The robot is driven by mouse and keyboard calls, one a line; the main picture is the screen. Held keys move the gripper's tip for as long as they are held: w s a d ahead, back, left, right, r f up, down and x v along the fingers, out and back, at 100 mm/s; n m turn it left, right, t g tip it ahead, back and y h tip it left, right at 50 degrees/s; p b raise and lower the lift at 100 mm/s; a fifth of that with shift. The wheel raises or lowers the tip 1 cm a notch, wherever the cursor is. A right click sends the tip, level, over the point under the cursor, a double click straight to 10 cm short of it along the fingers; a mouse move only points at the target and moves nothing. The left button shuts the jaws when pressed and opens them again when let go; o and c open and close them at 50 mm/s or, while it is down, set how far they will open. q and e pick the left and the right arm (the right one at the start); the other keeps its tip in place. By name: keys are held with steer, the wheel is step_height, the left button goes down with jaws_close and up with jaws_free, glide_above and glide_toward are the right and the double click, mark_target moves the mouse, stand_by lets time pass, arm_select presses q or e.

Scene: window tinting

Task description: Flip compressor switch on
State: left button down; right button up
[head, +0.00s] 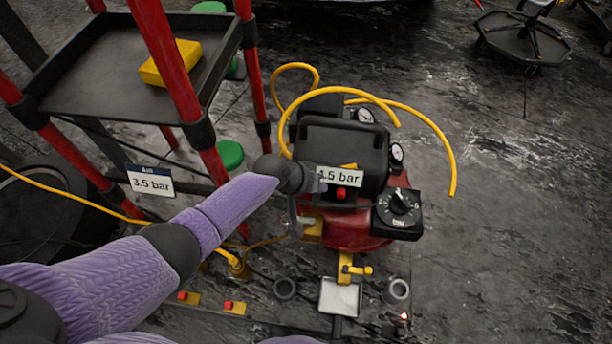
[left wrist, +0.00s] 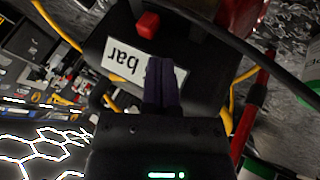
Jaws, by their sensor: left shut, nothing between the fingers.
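The compressor, with a black housing (head: 342,148) and a red tank (head: 352,238), stands on the dark floor in the middle of the head view. Its red switch (head: 341,194) sits just below a white label reading about "4.5 bar" (head: 345,177). In the left wrist view the red switch (left wrist: 147,25) is beyond the fingertips, near the upside-down label (left wrist: 128,63). My left gripper (head: 320,186) is shut and empty, its tips close to the label and left of the switch. Contact cannot be told. My right gripper is not in view.
A black dial box (head: 399,212) and gauges (head: 397,153) are on the compressor's right. A yellow hose (head: 440,130) curls over it. A red-legged cart (head: 110,85) with a yellow block (head: 171,63) stands left, near a "3.5 bar" sign (head: 151,183).

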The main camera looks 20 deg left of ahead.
arm_select(q)
steer(key=p+v, duration=0.2)
steer(key=v, duration=0.2)
steer(key=shift+s+a+r, duration=0.15)
steer(key=shift+r, duration=0.05)
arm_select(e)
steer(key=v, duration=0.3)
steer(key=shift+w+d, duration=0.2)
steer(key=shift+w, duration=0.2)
